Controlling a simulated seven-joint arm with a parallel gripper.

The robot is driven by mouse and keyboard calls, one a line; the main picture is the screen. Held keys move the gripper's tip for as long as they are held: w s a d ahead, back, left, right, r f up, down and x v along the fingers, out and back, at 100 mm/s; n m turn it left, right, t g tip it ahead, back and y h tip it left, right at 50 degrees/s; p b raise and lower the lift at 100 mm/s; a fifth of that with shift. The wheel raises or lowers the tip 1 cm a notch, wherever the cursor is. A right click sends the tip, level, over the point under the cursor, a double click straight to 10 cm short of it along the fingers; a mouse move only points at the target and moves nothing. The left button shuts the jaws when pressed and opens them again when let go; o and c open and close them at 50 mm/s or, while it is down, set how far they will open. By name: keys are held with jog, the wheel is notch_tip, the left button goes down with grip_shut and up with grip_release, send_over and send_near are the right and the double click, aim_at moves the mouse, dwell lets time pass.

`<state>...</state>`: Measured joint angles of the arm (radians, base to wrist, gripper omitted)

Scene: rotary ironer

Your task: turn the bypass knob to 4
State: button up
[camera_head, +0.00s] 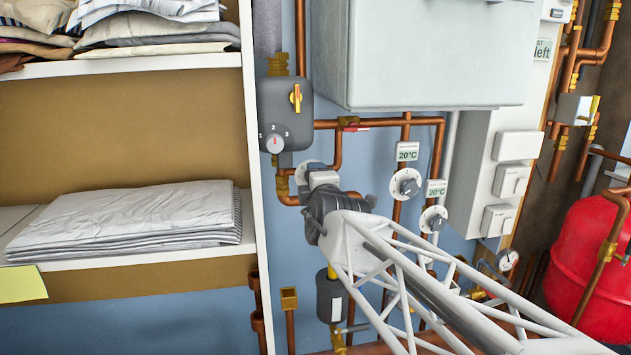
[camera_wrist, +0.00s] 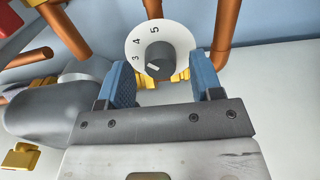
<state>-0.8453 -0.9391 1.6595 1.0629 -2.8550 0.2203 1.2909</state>
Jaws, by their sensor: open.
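A dark grey round knob (camera_wrist: 160,60) sits on a white dial plate (camera_wrist: 181,37) in the wrist view; the figures 3, 4 and 5 are legible. Its pale pointer mark faces lower left, seemingly just below the 3. No bypass label is legible. My gripper (camera_wrist: 161,76) is open, its two blue fingers on either side of the knob; I cannot tell whether they touch it. In the head view, my gripper (camera_head: 321,180) is in front of a white dial plate (camera_head: 302,180) and hides most of it.
Copper pipes (camera_head: 338,152) run around the dial. Two dials (camera_head: 405,184) (camera_head: 433,219) with 20°C labels are to the right. A shelf (camera_head: 251,180) stands at left.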

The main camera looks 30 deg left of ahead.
jog(key=v, duration=0.6)
jog(key=shift+s+d, duration=0.3)
jog(key=shift+r, duration=0.1)
jog(key=shift+d, duration=0.1)
dwell(0.7)
